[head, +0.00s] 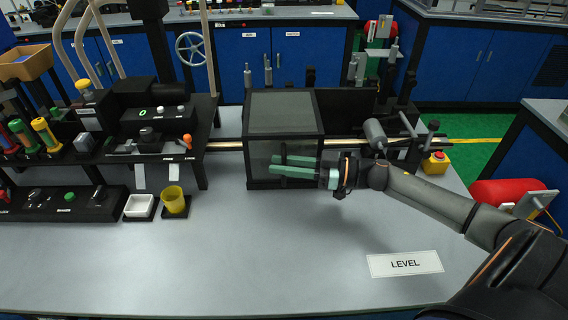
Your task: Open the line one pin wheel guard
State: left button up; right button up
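The guard (284,112) is a box with a black frame, a grey top and a see-through front. It stands closed at the back middle of the bench, over a long rail. My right gripper (282,165) reaches in from the right, in front of the guard's front face. Its two green fingers point left and stand apart. A small dark upright piece, maybe a handle, shows by the fingertips; I cannot tell whether they touch it. The wheel inside the guard cannot be made out. My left gripper is not in view.
A yellow cup (175,203) and a white tray (140,207) stand left of the guard, by a black control panel (62,204). A red-and-yellow stop button (436,162) is at the right. A LEVEL label (405,264) lies in front. The bench's front middle is clear.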

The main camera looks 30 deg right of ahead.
grip_shut()
dwell(1.4)
